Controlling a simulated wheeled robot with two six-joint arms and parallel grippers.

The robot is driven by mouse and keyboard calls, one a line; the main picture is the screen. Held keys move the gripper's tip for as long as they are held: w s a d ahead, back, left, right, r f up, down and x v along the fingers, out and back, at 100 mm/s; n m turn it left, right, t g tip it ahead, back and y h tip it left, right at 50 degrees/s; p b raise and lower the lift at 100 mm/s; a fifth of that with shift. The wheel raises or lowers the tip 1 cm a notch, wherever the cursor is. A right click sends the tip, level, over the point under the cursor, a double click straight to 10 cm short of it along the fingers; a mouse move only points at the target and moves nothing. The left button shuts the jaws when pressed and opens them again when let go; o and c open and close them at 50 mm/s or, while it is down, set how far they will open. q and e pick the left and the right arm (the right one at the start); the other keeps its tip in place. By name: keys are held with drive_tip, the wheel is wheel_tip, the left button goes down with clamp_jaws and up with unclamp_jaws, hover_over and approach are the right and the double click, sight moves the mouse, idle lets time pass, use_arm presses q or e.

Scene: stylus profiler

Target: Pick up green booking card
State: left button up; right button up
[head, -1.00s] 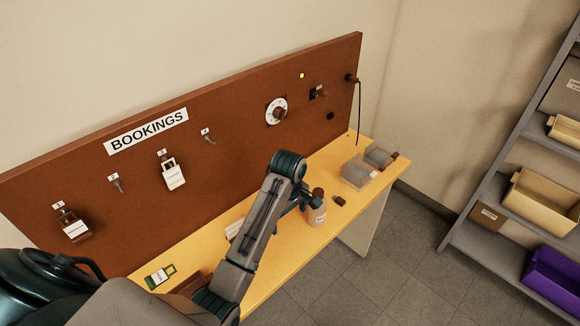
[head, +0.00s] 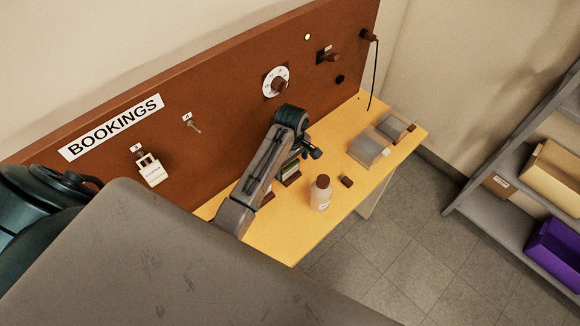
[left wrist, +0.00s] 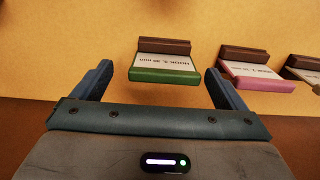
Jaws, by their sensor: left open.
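A green booking card (left wrist: 164,75) with a white printed face shows in the left wrist view, in front of a brown block-like holder (left wrist: 164,46). My left gripper (left wrist: 158,72) is open, with one finger on each side of the card in the picture. I cannot tell whether the fingers reach it; no grip shows. In the head view a green-edged card (head: 289,167) stands on the bench, partly hidden by my left arm, with the left gripper (head: 314,152) near it. My right gripper is not in view.
A pink card (left wrist: 256,74) and another card (left wrist: 303,73) stand beside the green one. A bottle (head: 321,194), small brown block (head: 347,181) and clear-lidded boxes (head: 369,148) are on the yellow bench (head: 292,236). The brown bookings board (head: 225,95) rises behind.

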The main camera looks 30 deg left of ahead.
sight(290, 177)
use_arm(q)
drive_tip(key=f, duration=0.1)
drive_tip(key=f+p, duration=0.1)
drive_tip(key=f, duration=0.1)
drive_tip(key=shift+s+f+p, duration=0.2)
drive_tip(key=shift+s+p, duration=0.05)
drive_tip(key=shift+p, duration=0.15)
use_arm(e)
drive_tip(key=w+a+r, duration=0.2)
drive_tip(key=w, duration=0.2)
use_arm(q)
drive_tip(key=shift+f, duration=0.3)
drive_tip(key=shift+a+f, duration=0.1)
drive_tip(key=shift+f, duration=0.1)
drive_tip(key=c, duration=1)
drive_tip(key=shift+c, duration=0.2)
wheel_tip(290, 177, up, 10)
drive_tip(key=b, duration=0.3)
drive_tip(key=o, duration=0.3)
drive_tip(key=c, duration=0.7)
drive_tip(key=shift+c, duration=0.2)
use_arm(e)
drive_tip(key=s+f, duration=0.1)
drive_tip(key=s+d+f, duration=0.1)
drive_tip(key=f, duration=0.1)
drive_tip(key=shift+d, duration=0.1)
